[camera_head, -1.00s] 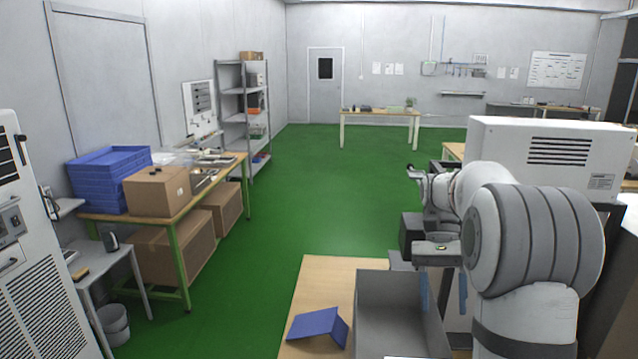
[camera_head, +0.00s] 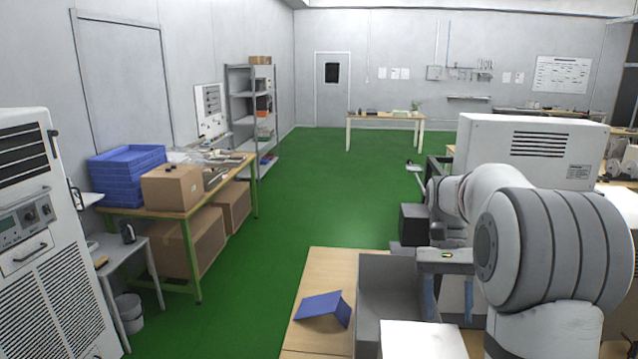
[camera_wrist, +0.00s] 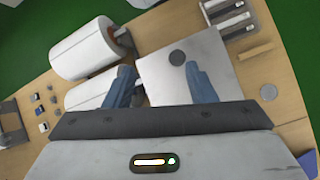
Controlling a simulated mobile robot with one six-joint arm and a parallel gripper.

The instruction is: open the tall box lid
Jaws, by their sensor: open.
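My gripper (camera_wrist: 160,90) is open, its two blue fingers apart with nothing between them. In the wrist view the fingers reach over a pale, flat square top (camera_wrist: 215,75) with a dark round spot (camera_wrist: 177,57); this may be the tall box's lid, but I cannot tell for sure. The right finger overlaps the top in the picture, and contact is unclear. In the head view my gripper (camera_head: 448,300) points down behind a tall grey box (camera_head: 385,300) on the wooden table. A white flat top (camera_head: 425,342) shows at the bottom edge.
A folded blue piece (camera_head: 325,308) lies left of the grey box. In the wrist view, white rolls (camera_wrist: 83,48) lie left of the fingers, a slotted holder (camera_wrist: 232,18) at upper right, and small parts (camera_wrist: 45,110) at far left. Green floor (camera_head: 270,255) is clear left of the table.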

